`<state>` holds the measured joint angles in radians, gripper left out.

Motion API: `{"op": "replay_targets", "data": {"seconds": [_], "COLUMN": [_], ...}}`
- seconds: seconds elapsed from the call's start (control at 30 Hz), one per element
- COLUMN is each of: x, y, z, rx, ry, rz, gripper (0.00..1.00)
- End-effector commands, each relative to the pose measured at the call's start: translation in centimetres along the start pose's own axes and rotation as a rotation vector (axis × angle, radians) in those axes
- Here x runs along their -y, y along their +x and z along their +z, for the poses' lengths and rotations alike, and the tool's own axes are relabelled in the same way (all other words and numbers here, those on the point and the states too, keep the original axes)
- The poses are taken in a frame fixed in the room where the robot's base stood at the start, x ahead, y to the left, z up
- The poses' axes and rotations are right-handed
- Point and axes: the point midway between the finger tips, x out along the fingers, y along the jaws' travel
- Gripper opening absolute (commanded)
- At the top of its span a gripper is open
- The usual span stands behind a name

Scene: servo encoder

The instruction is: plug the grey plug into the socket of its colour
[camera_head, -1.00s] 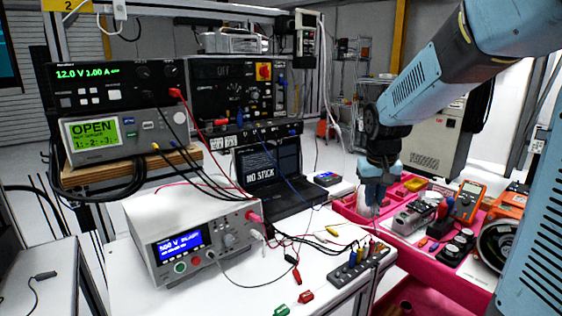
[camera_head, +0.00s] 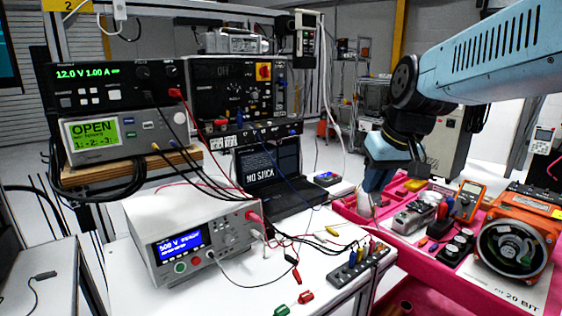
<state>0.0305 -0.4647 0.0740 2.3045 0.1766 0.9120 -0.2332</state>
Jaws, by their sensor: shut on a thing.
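My gripper (camera_head: 368,196) points down near the left end of the pink tray, beyond the white bench. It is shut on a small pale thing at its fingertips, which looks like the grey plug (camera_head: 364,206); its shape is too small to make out. The white tester (camera_head: 195,240) on the bench has green, red and pale sockets on its front and leads at its right side. A dark block (camera_head: 357,264) with several coloured plugs or sockets lies at the bench's right edge. I cannot tell which socket is grey.
Loose red (camera_head: 305,297), green (camera_head: 282,310) and yellow (camera_head: 333,231) plugs and tangled leads lie on the bench. An open laptop (camera_head: 270,175) stands behind. The pink tray (camera_head: 425,262) holds meters and parts. An orange motor unit (camera_head: 515,240) stands at right.

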Motion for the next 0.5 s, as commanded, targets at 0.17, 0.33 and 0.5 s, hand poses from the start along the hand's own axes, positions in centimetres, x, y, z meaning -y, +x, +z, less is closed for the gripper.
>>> {"op": "replay_targets", "data": {"seconds": [0.17,0.33,0.5], "x": [2.2,4.6,7.3], "y": [-0.6,-0.8,-0.5], "z": [-2.3,-5.5,-9.7], "rx": [-0.019,-0.041,-0.072], "ry": [-0.084,-0.181,-0.29], "rz": [-0.078,-0.168,-0.278], "gripper": [0.0,0.0,0.0]}}
